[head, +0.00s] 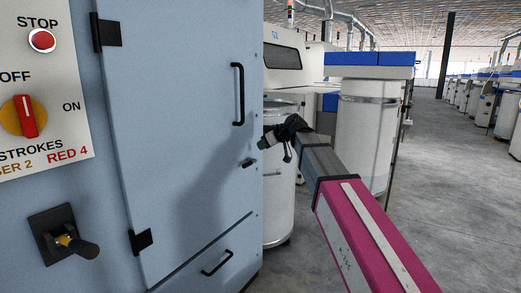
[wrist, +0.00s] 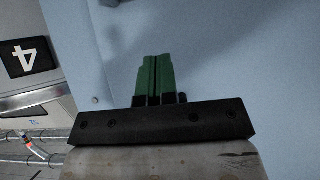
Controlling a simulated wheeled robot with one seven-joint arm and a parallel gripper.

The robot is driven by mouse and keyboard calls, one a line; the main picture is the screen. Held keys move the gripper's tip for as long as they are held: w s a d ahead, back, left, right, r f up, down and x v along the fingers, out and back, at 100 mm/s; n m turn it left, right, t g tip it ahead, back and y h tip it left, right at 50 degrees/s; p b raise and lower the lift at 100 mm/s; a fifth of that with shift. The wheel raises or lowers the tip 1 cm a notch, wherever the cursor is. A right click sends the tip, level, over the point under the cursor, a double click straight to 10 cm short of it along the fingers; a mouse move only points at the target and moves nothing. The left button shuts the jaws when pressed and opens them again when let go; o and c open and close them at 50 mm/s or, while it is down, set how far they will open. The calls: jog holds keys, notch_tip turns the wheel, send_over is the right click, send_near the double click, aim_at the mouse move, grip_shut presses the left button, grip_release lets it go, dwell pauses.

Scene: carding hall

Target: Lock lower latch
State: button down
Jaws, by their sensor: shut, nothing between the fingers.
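The light blue cabinet door (head: 180,120) looks closed. A small black latch (head: 249,163) sits near its right edge, below the long black door handle (head: 238,94). I cannot tell from its angle whether it is locked. My gripper (head: 264,143) is just above and to the right of the latch in the head view, by the cabinet's right edge. Its green fingers (wrist: 153,80) are together and empty in the wrist view, in front of a plain blue surface. The latch is not clearly seen in the wrist view.
A lower panel with a black handle (head: 217,263) is below the door. A control panel with a red stop button (head: 42,40) and a black lever (head: 78,245) are at the left. White cans (head: 362,140) stand behind my arm. Grey floor (head: 445,180) is open at the right.

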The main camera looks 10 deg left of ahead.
jog(key=w+a+f, duration=0.3)
jog(key=a+f, duration=0.3)
jog(key=f, duration=0.2)
jog(key=shift+a+f, duration=0.15)
jog(key=shift+a, duration=0.25)
